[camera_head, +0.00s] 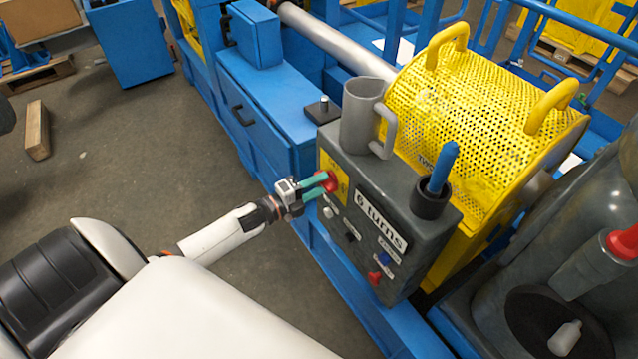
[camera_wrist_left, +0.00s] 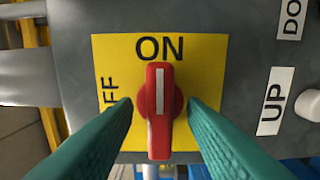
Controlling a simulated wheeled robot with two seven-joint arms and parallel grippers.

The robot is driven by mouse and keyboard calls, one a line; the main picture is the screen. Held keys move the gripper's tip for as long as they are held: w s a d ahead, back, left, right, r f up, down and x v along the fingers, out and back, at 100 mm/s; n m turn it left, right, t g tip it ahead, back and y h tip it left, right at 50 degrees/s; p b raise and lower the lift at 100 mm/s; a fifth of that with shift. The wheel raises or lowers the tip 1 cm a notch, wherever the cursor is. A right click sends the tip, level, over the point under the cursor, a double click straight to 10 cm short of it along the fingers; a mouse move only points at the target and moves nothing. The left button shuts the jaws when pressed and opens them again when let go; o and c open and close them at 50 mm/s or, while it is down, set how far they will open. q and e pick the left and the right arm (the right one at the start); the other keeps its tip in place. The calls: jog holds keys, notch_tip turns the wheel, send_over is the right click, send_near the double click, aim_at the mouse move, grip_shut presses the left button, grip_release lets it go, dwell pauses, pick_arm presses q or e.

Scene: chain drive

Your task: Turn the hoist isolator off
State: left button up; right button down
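The hoist isolator is a red rotary knob (camera_wrist_left: 160,108) on a yellow plate (camera_wrist_left: 212,62) marked ON and OFF. In the left wrist view its white line points to ON. In the head view the knob (camera_head: 331,182) is on the left part of the grey control box (camera_head: 365,170). My left gripper (camera_head: 318,187) reaches it from the left. Its green fingers (camera_wrist_left: 160,122) are on either side of the knob, with a gap visible on both sides, so it is open. My right gripper is not in view.
The box also carries a "0 turns" label (camera_head: 380,220), a white button (camera_head: 328,212), a dark button and a red switch (camera_head: 375,278). A grey mug (camera_head: 360,115) and a dark cup with a blue handle (camera_head: 432,200) sit on top. A yellow mesh guard (camera_head: 470,110) stands behind.

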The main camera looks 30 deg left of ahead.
pick_arm(q)
jog(key=shift+w+d, duration=0.1)
jog(key=shift+w, duration=0.2)
grip_shut()
